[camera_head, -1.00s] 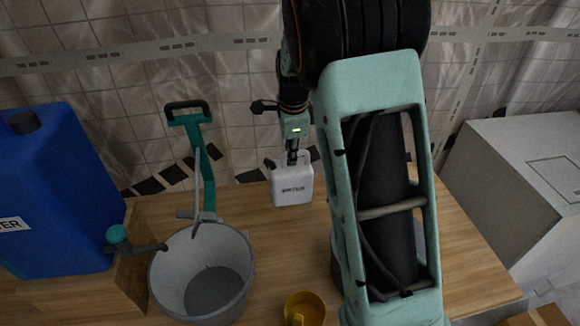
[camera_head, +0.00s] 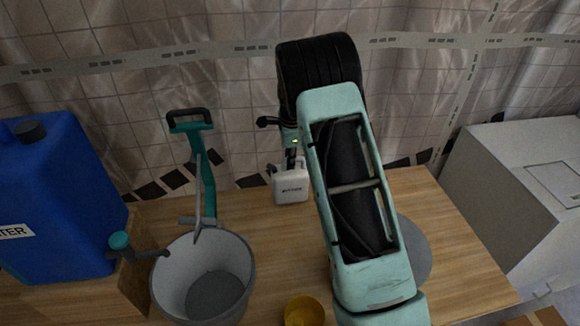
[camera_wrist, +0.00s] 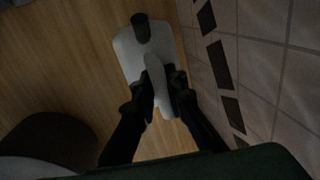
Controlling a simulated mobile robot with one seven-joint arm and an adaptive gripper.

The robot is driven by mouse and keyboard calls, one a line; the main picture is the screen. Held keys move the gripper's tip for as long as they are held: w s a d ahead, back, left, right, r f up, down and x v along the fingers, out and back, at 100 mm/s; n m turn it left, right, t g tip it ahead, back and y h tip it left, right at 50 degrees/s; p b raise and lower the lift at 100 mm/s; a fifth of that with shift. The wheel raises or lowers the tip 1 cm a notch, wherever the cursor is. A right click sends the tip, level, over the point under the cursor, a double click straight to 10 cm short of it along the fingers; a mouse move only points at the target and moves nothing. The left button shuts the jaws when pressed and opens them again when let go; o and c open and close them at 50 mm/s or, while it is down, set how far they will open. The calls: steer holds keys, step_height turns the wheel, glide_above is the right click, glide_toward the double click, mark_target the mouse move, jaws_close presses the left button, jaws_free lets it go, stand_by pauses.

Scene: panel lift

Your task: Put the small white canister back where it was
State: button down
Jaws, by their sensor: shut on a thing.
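A grey bucket (camera_head: 246,262) with a teal-handled tool (camera_head: 207,180) stands to the left. A blue water container (camera_head: 55,200) with a tap is at the far left. A yellow cup (camera_head: 303,310) is at the front. A grey round thing (camera_head: 418,250) is partly behind my arm. A white box (camera_head: 520,190) is at right.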

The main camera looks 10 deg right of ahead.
steer(key=shift+f, duration=1.3)
steer(key=shift+f, duration=0.1)
steer(key=c, duration=2.4)
jaws_free()
steer(key=shift+f, duration=0.15)
steer(key=o, duration=0.4)
steer(key=shift+o, duration=0.2)
step_height(320, 180, up, 12)
steer(key=s, duration=0.2)
steer(key=shift+s, duration=0.25)
steer(key=shift+a, duration=0.1)
